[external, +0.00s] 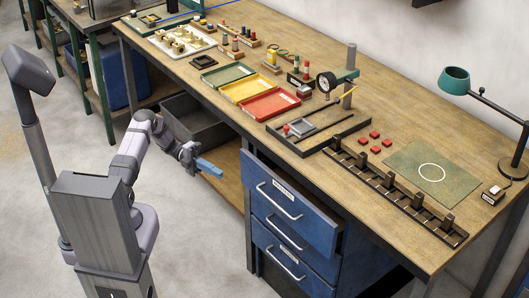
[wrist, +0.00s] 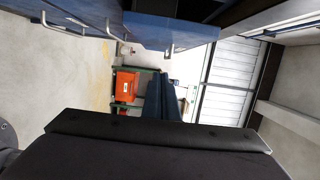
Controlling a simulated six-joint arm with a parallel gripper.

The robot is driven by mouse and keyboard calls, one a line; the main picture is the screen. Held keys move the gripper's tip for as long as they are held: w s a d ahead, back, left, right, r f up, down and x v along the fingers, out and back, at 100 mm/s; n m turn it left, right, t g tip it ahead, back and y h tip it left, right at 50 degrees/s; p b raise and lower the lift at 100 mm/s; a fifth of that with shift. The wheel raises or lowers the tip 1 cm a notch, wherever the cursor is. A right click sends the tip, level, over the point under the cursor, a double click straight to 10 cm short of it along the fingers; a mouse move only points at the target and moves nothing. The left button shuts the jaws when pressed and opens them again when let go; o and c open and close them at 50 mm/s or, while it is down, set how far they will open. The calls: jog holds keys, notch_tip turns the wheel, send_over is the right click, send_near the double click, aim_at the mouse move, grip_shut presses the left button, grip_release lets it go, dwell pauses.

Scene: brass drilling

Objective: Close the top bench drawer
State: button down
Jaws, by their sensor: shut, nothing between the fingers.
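The blue top drawer (external: 290,202) of the bench cabinet is pulled out, its front standing forward of the drawers below. It has a silver bar handle and a pale label. In the wrist view, a blue drawer front (wrist: 168,30) juts out near the top edge, apparently the same drawer. My gripper (external: 211,168) is left of the cabinet, apart from the drawer front. Its blue fingers are shut and empty. They also show in the middle of the wrist view (wrist: 161,84). The drawer's inside is hidden.
A grey open bin (external: 195,121) sits on the lower shelf behind my gripper. The wooden bench top (external: 345,205) carries trays, a dial gauge stand, a black rack and a green mat. The floor before the cabinet is clear.

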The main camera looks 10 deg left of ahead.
aim_at(254, 175)
jog(key=shift+s+d+p, duration=0.15)
jog(key=shift+s+d, duration=0.25)
jog(key=shift+d, duration=1.5)
jog(key=shift+s+d+p, duration=0.15)
jog(key=shift+s+d, duration=0.2)
jog(key=shift+d, duration=1.5)
jog(key=shift+s+d+p, duration=0.15)
jog(key=shift+s+d, duration=0.25)
jog(key=shift+d, duration=1.5)
jog(key=shift+w+d+f+b, duration=0.15)
jog(key=shift+w+d+b, duration=0.05)
jog(key=shift+b, duration=0.1)
jog(key=shift+w+d+f+b, duration=0.15)
jog(key=shift+w+d+b, duration=0.95)
jog(key=shift+w+d, duration=0.35)
jog(key=shift+w, duration=0.05)
jog(key=shift+w+d+r, duration=0.1)
jog(key=shift+w+r, duration=0.05)
jog(key=shift+r, duration=0.3)
